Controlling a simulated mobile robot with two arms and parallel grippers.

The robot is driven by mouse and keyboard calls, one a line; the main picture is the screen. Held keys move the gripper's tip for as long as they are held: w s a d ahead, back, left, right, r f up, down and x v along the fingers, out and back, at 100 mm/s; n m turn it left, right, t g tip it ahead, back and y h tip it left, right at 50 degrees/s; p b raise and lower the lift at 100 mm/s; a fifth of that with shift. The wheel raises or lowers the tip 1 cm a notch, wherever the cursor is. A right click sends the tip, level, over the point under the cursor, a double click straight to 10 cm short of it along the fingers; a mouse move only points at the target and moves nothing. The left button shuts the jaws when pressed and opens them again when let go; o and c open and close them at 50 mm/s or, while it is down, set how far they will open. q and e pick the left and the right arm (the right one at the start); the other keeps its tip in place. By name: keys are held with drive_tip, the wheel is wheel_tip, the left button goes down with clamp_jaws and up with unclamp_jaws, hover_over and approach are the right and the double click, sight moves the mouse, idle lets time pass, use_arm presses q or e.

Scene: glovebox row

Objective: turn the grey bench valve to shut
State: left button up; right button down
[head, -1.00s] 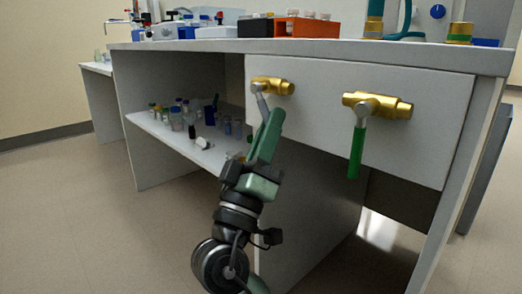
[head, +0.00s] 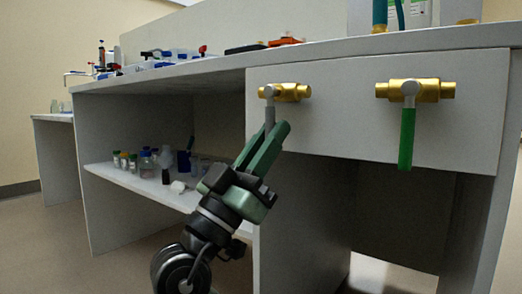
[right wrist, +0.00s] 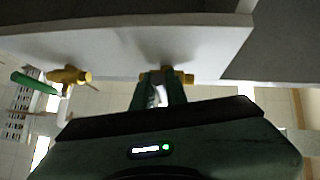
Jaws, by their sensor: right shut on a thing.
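The grey bench valve has a brass body (head: 291,92) on the left part of the white bench front panel. Its grey handle (head: 269,112) hangs about straight down, across the brass body. My right gripper (head: 277,133) is shut on the lower part of this handle, reaching up from below. In the right wrist view the gripper's fingers (right wrist: 161,90) stand on both sides of the grey handle, just in front of the brass body (right wrist: 178,77). The handle's lower end is hidden between the fingers. My left gripper is not in view.
A second brass valve (head: 426,90) with a green handle (head: 406,139) hanging down sits to the right on the same panel. A low shelf (head: 118,178) with several bottles lies to the left. The space under the panel's right part is open.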

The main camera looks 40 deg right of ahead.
drive_tip(key=shift+w+m, duration=0.1)
drive_tip(key=shift+m, duration=0.2)
drive_tip(key=c, duration=1.4)
unclamp_jaws()
drive_tip(key=shift+c, duration=0.2)
drive_tip(key=p+v, duration=0.2)
drive_tip(key=v, duration=0.5)
drive_tip(key=shift+a+f, duration=0.3)
drive_tip(key=shift+a, duration=0.1)
